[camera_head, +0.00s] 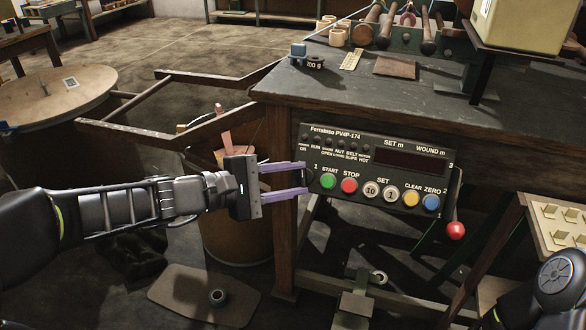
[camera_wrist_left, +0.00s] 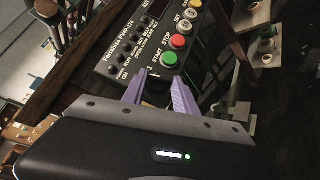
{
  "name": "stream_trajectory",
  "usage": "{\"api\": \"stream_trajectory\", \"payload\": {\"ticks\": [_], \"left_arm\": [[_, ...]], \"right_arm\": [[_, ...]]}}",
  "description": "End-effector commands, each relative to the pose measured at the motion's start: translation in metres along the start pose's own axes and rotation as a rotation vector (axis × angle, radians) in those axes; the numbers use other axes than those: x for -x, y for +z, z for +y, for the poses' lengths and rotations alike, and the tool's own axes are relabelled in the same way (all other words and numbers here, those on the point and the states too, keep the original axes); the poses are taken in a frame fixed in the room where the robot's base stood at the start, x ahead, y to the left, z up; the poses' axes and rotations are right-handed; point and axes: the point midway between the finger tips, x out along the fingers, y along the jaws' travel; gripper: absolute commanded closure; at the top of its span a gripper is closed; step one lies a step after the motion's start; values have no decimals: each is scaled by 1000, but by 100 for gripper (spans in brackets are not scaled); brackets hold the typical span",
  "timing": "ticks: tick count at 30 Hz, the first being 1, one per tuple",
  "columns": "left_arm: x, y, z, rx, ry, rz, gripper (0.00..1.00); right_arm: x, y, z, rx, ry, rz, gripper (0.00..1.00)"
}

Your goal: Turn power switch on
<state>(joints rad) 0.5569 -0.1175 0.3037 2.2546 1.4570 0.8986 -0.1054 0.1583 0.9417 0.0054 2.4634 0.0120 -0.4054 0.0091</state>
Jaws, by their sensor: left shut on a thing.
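The control panel (camera_head: 380,170), a dark box labelled Ferraisso PV4P-174, hangs on the front of the workbench. It has coloured buttons and a dark, unlit display (camera_head: 410,162). A small dark knob (camera_head: 307,174), the likely power switch, sits at its left end beside the mark 1. My left gripper (camera_head: 304,179) reaches it from the left, with its purple fingers on either side. In the left wrist view the fingers (camera_wrist_left: 160,82) meet the panel's end by the green START button (camera_wrist_left: 168,59); the knob is mostly hidden between them. My right gripper is out of view.
The workbench top (camera_head: 490,125) lies above the panel. A red ball handle (camera_head: 456,231) hangs off the panel's right end. A brown drum (camera_head: 235,235) stands below my left gripper. A pegged board (camera_head: 555,225) is at the right. The floor at the upper left is fairly clear.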

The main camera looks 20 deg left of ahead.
Motion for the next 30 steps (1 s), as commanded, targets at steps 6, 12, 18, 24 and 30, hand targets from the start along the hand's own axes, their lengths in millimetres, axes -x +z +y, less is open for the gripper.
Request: {"api": "stream_trajectory", "payload": {"ticks": [6,12,18,24,30], "left_arm": [[0,5,10,-144,-147,-3,100],[0,6,14,-278,-282,-3,100],[-1,7,17,-408,-413,-2,100],[-2,7,17,-516,-521,-3,100],[-4,6,16,-584,-590,-1,100]], "right_arm": [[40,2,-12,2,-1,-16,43],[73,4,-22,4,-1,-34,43],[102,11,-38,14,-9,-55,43],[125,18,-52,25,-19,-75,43],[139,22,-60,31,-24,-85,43]]}}
